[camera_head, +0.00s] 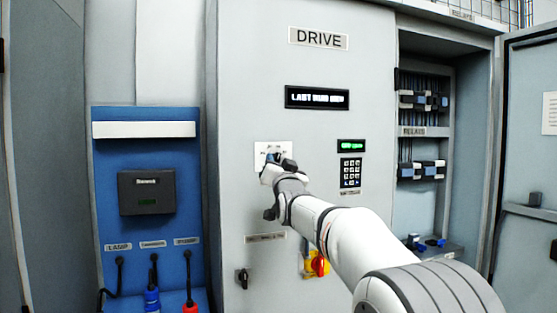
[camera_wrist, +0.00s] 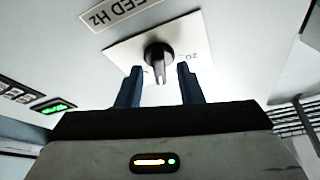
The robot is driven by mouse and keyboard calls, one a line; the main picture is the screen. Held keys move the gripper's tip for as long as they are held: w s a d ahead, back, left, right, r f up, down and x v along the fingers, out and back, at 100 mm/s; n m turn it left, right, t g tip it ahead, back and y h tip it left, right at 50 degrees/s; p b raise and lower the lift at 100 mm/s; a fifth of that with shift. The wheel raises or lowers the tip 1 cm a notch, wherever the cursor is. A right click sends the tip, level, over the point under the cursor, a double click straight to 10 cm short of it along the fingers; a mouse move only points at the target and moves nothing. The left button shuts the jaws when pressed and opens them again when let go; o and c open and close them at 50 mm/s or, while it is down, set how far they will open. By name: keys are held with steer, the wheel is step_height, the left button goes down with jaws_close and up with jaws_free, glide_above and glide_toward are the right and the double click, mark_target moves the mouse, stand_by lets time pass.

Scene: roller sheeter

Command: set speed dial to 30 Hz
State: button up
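The speed dial (camera_wrist: 158,58) is a black knob on a white plate (camera_wrist: 189,33) marked "20" at one side, under a label reading "SPEED Hz" in the wrist view. In the head view the dial is hidden behind my gripper (camera_head: 273,161), and only part of its white plate (camera_head: 263,148) shows. In the wrist view my gripper (camera_wrist: 160,84) has its two blue fingers apart, one on each side of the knob's lower end. A gap shows between each finger and the knob, so the knob is not held. The dial's pointer setting cannot be read.
The grey DRIVE cabinet (camera_head: 237,100) carries a text display (camera_head: 317,97), a small green display (camera_head: 351,146), a keypad (camera_head: 351,172), a red-yellow rotary switch (camera_head: 317,264) and a black knob (camera_head: 243,278). A blue panel (camera_head: 105,235) stands left; an open relay bay (camera_head: 424,215) is right.

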steer(key=shift+w, duration=0.1)
steer(key=shift+c, duration=0.3)
jaws_close()
steer(key=shift+n+b, duration=0.3)
steer(key=shift+b, duration=0.15)
steer(key=shift+f+n+y+b, duration=0.1)
steer(key=shift+n+y+b, duration=0.2)
steer(key=shift+n+y, duration=0.1)
steer(key=shift+n+y+b, duration=0.4)
steer(key=shift+n+b, duration=0.05)
steer(key=shift+n, duration=0.55)
steer(key=n+y, duration=0.1)
steer(key=n, duration=0.1)
steer(key=n+y, duration=0.1)
steer(key=n, duration=0.1)
steer(key=shift+d+r+g+y, duration=0.2)
steer(key=shift+g+y, duration=0.1)
steer(key=shift+g, duration=0.1)
steer(key=shift+n+g+y+p, duration=0.4)
steer(key=shift+n+y+p, duration=0.35)
steer(key=shift+n, duration=1.45)
